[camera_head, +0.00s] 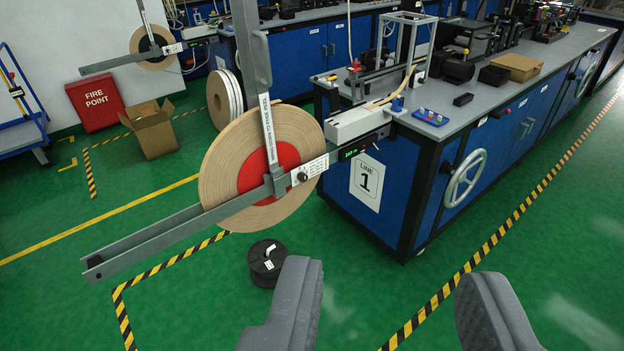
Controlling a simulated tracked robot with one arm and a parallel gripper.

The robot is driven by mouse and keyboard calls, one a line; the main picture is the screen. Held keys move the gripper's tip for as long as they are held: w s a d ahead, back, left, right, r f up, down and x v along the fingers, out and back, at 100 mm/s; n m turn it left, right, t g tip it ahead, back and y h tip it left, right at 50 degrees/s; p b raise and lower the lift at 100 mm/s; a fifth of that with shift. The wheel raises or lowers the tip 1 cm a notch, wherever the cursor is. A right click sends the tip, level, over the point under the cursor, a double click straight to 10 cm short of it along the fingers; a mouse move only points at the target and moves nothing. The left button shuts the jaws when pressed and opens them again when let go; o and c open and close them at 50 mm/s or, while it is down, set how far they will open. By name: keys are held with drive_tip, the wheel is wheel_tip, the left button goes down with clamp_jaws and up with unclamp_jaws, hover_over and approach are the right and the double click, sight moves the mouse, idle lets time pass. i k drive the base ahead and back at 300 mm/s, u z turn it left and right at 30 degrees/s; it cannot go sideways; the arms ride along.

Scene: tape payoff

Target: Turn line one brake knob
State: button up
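The line one payoff holds a large tan tape reel (226,170) with a red hub (262,178) on a grey arm. A white label plate (310,168) sits on that arm, right of the hub. A small dark knob (302,177) is on the plate; I take it for the brake knob, but its markings are too small to read. My gripper (391,275) is open and empty.
The blue bench with the "LINE 1" sign (367,181) has a grey handwheel (464,178) on its side. A black spool (266,262) lies on the floor under the reel. A cardboard box (153,130) and red fire point box (95,102) stand back left.

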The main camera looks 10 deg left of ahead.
sight(302, 177)
drive_tip(key=z, duration=3.2)
drive_tip(key=k, duration=1.55)
drive_tip(key=u, duration=1.9)
drive_tip(key=i, duration=0.9)
drive_tip(key=u, duration=0.05)
